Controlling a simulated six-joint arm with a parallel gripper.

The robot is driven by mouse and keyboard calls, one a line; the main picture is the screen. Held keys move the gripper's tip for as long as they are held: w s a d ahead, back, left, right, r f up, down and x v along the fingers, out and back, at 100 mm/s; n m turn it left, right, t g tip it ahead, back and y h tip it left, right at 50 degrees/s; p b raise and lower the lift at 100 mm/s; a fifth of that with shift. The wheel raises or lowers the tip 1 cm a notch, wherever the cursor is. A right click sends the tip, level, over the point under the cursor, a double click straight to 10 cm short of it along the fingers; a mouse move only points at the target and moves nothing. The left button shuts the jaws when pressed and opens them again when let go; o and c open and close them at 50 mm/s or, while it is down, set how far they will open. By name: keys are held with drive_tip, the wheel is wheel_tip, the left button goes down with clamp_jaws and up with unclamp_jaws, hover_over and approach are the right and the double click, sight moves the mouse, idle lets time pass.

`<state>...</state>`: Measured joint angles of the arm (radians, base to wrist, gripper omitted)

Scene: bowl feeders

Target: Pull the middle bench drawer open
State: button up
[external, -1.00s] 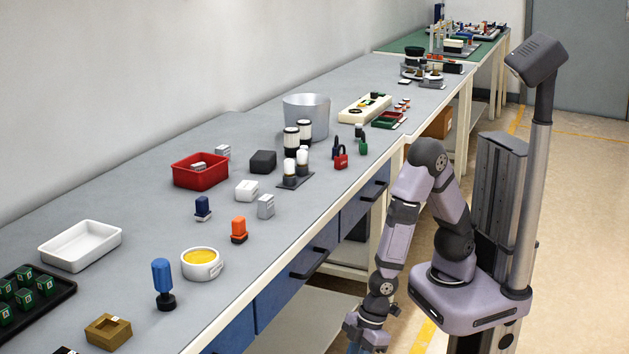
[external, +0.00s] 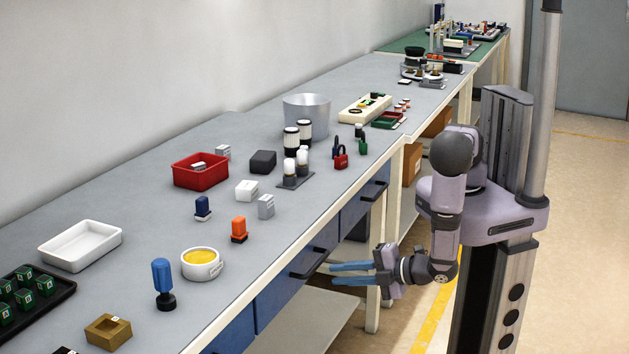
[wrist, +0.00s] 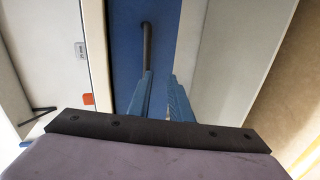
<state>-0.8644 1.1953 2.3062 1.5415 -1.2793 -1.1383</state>
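The middle bench drawer (external: 281,297) has a blue front and a dark bar handle (external: 307,264). It looks closed under the bench top. In the wrist view the blue drawer front (wrist: 125,40) lies ahead, with the handle (wrist: 147,42) running up the picture. My gripper (external: 332,274) has blue fingers pointing at the bench, just right of the handle in the external view. The fingers are apart, with nothing seen between them. In the wrist view my gripper (wrist: 161,76) shows the left fingertip overlapping the handle's near end; I cannot tell whether they touch.
Another blue drawer (external: 362,200) with a dark handle is farther along the bench. White bench legs (external: 374,305) and a lower shelf (external: 305,318) are near my gripper. Bowls, trays and small parts cover the bench top (external: 150,195). The floor on the right is clear.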

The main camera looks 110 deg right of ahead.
sight(320, 264)
drive_tip(key=shift+s+d+r+n+t+h, duration=0.15)
drive_tip(key=shift+r, duration=0.4)
drive_tip(key=shift+s+d+r+n+t+h, duration=0.1)
drive_tip(key=shift+r+n+t+h, duration=0.05)
drive_tip(key=shift+r, duration=0.35)
drive_tip(key=shift+d, duration=0.1)
drive_tip(key=shift+b+x, duration=1)
drive_tip(key=shift+x, duration=2.6)
clamp_jaws()
